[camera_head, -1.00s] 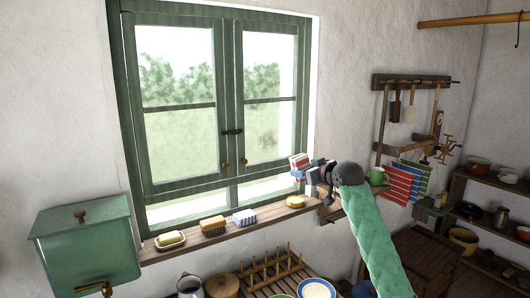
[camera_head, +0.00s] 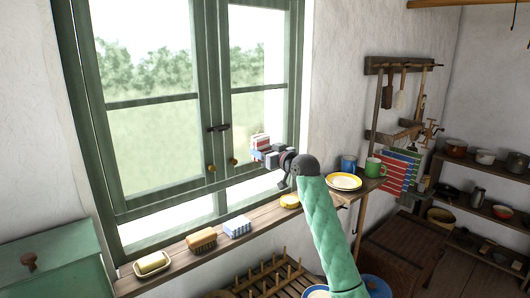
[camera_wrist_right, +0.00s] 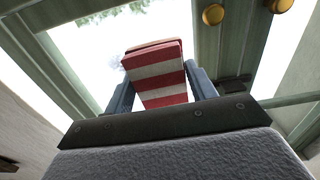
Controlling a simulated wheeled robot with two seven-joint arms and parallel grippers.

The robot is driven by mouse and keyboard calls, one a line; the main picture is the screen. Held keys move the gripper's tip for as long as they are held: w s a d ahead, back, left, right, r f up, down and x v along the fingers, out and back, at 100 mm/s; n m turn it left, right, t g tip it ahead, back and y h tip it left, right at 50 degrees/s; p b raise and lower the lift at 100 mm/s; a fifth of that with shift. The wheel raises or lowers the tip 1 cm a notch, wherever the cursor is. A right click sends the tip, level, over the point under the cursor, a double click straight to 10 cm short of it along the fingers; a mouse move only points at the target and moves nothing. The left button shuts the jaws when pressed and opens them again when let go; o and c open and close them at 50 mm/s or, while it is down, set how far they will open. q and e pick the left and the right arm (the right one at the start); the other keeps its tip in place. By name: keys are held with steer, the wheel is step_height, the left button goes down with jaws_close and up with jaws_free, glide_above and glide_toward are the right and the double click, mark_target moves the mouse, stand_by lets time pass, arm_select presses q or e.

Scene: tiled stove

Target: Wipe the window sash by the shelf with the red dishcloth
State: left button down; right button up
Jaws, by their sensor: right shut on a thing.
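The red dishcloth (camera_head: 260,141) is a folded pad with red and white stripes. My right gripper (camera_head: 264,152) is shut on it, with the cloth standing out between the fingers; it also shows in the wrist view (camera_wrist_right: 158,78). The green window has two sashes; the right sash (camera_head: 295,85) is the one nearer the shelf (camera_head: 352,190). The gripper and cloth overlap the lower right part of this sash, right of its brass knob (camera_head: 233,162). I cannot tell whether the cloth touches the frame. My left gripper is out of view.
The sill below holds a butter dish (camera_head: 152,262), a brush (camera_head: 201,240), a blue-white block (camera_head: 237,226) and a yellow item (camera_head: 290,201). A yellow-rimmed plate (camera_head: 344,181) and mugs (camera_head: 374,167) stand on the shelf. A green box (camera_head: 60,275) is at lower left.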

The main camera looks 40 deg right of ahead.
steer(key=shift+w+a, duration=0.1)
steer(key=shift+w, duration=0.95)
steer(key=shift+w+a, duration=0.1)
steer(key=shift+w, duration=1)
steer(key=shift+w, duration=0.45)
steer(key=shift+w, duration=0.45)
steer(key=d+b, duration=0.4)
steer(key=d, duration=0.6)
steer(key=shift+w+d, duration=0.2)
steer(key=shift+w, duration=0.15)
steer(key=shift+a, duration=0.1)
